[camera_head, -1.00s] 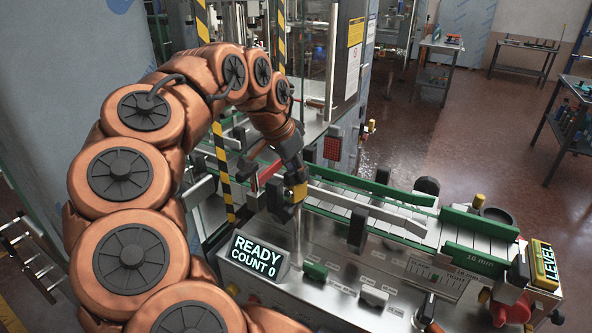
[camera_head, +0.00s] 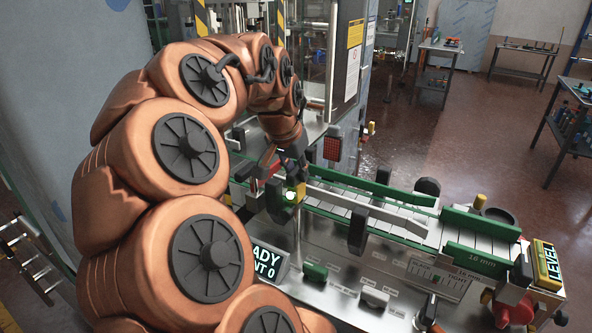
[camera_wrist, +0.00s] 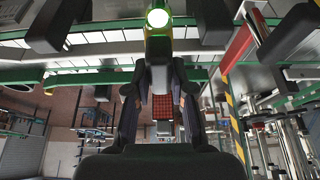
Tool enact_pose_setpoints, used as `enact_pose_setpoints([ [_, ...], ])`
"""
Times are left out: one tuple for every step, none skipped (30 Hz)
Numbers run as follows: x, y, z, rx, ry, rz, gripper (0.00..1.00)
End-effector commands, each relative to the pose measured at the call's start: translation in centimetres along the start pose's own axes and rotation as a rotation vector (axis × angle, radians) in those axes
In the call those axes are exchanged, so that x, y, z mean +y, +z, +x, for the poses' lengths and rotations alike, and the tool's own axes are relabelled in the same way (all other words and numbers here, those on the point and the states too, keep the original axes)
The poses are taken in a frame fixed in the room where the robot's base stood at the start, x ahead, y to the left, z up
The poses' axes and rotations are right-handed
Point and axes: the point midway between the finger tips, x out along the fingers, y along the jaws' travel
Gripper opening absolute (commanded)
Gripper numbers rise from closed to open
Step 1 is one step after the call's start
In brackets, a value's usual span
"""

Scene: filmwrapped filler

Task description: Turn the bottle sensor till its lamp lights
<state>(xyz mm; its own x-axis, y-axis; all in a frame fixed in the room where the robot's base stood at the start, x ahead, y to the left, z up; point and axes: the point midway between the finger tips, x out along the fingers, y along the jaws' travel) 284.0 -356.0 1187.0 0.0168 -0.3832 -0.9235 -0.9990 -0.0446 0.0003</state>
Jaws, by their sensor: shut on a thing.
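The bottle sensor (camera_head: 299,190) is a small yellow and dark unit at the conveyor's near side. Its round lamp (camera_head: 291,196) glows bright greenish white. In the wrist view the lit lamp (camera_wrist: 157,18) is at the top, with a dark sensor body (camera_wrist: 159,76) below it, between my fingers. My gripper (camera_head: 293,178) reaches down to the sensor from behind and is shut on it. In the wrist view its two dark fingers (camera_wrist: 158,92) flank the body. The exact finger contact is hard to see.
The conveyor (camera_head: 400,222) with green guide rails runs right from the sensor. A black clamp block (camera_head: 358,230) stands close to its right. A display panel (camera_head: 268,262) is partly hidden by my arm. A yellow LEVEL box (camera_head: 545,262) sits at the right end.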

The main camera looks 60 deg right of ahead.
Motion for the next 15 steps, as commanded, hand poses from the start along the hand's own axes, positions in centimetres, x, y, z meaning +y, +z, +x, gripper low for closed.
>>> enact_pose_setpoints([
  [0.03, 0.02, 0.03, -0.001, 0.001, 0.0, 0.0],
  [0.03, 0.01, 0.02, -0.001, 0.001, 0.0, 0.0],
  [0.03, 0.02, 0.03, -0.001, 0.001, 0.001, 0.0],
  [0.03, 0.01, 0.02, -0.001, 0.001, 0.001, 0.0],
  [0.03, 0.02, 0.02, -0.001, 0.001, 0.001, 0.24],
  [0.03, 0.02, 0.03, -0.001, 0.001, 0.001, 0.28],
  [0.03, 0.02, 0.03, -0.001, 0.001, 0.001, 0.31],
  [0.02, 0.01, 0.02, -0.001, 0.001, 0.001, 0.34],
  [0.02, 0.02, 0.02, -0.001, 0.001, 0.002, 0.38],
  [0.02, 0.02, 0.02, -0.001, 0.001, 0.002, 0.41],
  [0.02, 0.02, 0.03, -0.001, 0.001, 0.002, 0.44],
  [0.01, 0.01, 0.02, -0.001, 0.001, 0.002, 0.48],
  [0.01, 0.01, 0.02, -0.001, 0.001, 0.002, 0.48],
  [0.01, 0.01, 0.02, -0.001, 0.001, 0.002, 0.48],
  [0.01, 0.01, 0.02, -0.001, 0.001, 0.002, 0.48],
])
